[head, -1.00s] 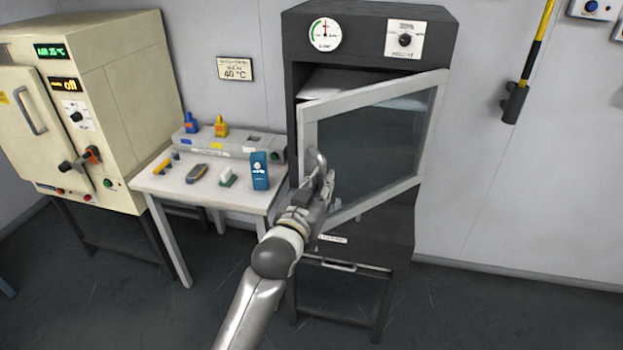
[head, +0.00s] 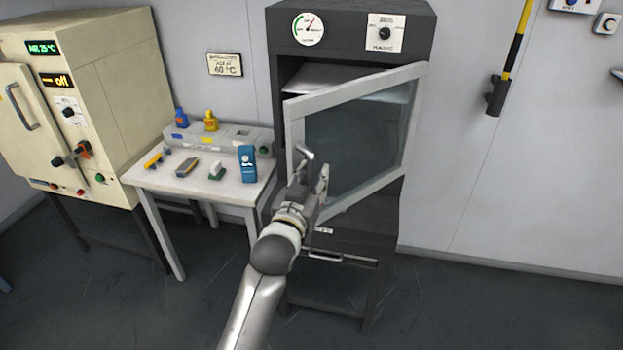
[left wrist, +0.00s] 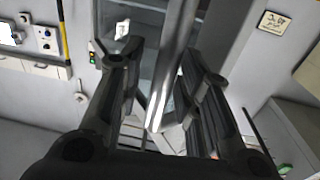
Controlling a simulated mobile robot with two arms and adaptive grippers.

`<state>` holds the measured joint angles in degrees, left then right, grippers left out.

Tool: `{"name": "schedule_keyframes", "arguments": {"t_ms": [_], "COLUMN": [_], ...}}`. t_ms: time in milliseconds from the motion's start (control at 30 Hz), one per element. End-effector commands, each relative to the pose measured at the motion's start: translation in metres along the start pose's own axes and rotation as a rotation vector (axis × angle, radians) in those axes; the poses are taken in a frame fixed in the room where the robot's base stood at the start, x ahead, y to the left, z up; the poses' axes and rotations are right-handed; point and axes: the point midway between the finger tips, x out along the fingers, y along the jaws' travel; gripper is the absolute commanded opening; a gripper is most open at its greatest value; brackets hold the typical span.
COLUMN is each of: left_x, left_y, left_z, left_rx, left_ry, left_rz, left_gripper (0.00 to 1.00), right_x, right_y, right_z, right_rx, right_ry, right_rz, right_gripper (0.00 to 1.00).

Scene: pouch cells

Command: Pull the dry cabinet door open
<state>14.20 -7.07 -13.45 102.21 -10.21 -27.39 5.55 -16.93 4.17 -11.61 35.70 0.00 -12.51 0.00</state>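The dry cabinet (head: 350,32) is dark grey, and its door (head: 410,125) stands partly open, with a pale frame around a glass pane. The door's free edge is on the left, swung out towards me. My left gripper (head: 312,176) is at the metal handle (head: 303,152) on that edge and hides part of it. In the left wrist view the bright handle bar (left wrist: 172,75) runs between the two spread fingers of the left gripper (left wrist: 158,62). A gap shows beside the bar, so the fingers are not closed on it. My right gripper is not in view.
A white table (head: 150,178) with small tools and bottles stands left of the cabinet. A cream oven (head: 95,90) is at the far left. A yellow-black pole (head: 517,40) hangs on the right wall. Floor right of the cabinet is clear.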

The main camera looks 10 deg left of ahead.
Motion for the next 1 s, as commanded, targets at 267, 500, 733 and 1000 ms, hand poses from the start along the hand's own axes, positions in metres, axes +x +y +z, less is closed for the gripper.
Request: {"name": "schedule_keyframes", "arguments": {"t_ms": [267,500,733,1000], "left_x": [0.000,-0.019,-0.065,-0.108], "left_y": [-0.001,0.000,0.000,0.001], "left_z": [0.002,0.004,0.003,0.003], "left_rx": [-0.003,-0.003,-0.003,-0.002], "left_ry": [-0.005,-0.006,-0.007,-0.006], "left_rz": [-0.001,-0.001,0.000,0.000], "left_gripper": [0.37,0.37,0.37,0.37], "right_x": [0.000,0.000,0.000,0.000], "right_y": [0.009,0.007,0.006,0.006], "right_z": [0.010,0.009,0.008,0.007], "right_rx": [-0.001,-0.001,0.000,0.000], "right_ry": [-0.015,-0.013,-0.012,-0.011], "right_rz": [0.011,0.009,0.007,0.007], "right_gripper": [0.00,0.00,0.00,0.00]}}
